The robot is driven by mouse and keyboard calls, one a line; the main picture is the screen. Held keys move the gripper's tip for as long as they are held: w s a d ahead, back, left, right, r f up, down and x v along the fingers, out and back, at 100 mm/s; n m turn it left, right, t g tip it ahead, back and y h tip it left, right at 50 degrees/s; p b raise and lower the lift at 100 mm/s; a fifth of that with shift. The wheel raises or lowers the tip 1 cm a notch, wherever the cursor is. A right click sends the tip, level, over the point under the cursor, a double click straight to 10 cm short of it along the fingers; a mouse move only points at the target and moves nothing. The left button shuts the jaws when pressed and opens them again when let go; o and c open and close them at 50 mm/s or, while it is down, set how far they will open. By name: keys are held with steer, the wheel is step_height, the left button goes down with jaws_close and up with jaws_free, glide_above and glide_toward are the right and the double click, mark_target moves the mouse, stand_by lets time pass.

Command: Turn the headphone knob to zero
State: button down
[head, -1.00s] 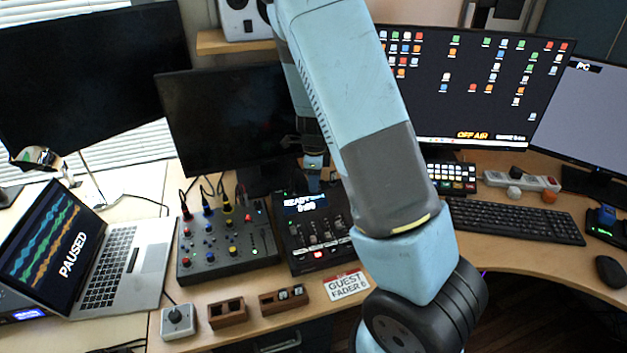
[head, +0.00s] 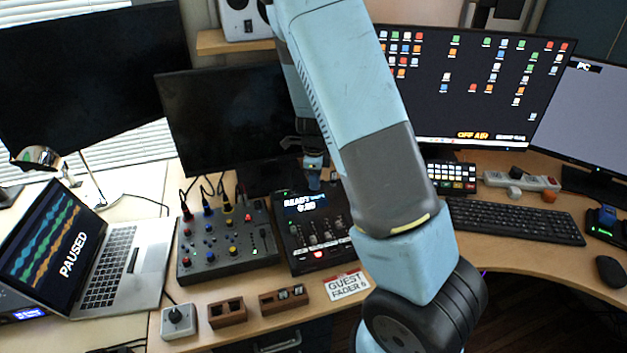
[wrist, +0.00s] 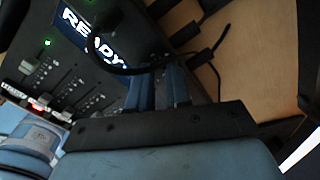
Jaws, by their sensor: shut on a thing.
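My gripper (head: 313,183) reaches down to the back of the black fader console (head: 296,258), just right of its lit READY screen (head: 305,205). In the wrist view its two blue fingers (wrist: 160,88) are close together at the console's edge, shut on a small dark part between them. The fingers hide most of that part, so I cannot make out its marking or pointer, or tell for sure that it is the headphone knob. The READY screen also shows in the wrist view (wrist: 88,32), with a dark cable looping close to the fingers.
A knob-covered mixer (head: 228,245) with plugged cables stands left of the console. A grey box with a black knob (head: 177,318) and wooden blocks (head: 228,313) stand in front. A monitor (head: 225,120) rises close behind the gripper. A GUEST FADER card (head: 347,285) lies at the front.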

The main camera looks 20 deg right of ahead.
steer(key=shift+n, duration=0.4)
steer(key=n, duration=0.2)
steer(key=shift+d+n, duration=0.1)
steer(key=shift+n, duration=0.3)
steer(key=n, duration=0.8)
steer(key=shift+d, duration=0.1)
steer(key=n, duration=0.4)
steer(key=shift+w+n+y, duration=0.1)
steer(key=shift+n+y, duration=0.2)
steer(key=n, duration=0.7)
steer(key=shift+w+r+g, duration=0.1)
steer(key=shift+g, duration=0.2)
steer(key=n, duration=0.3)
steer(key=shift+n, duration=2)
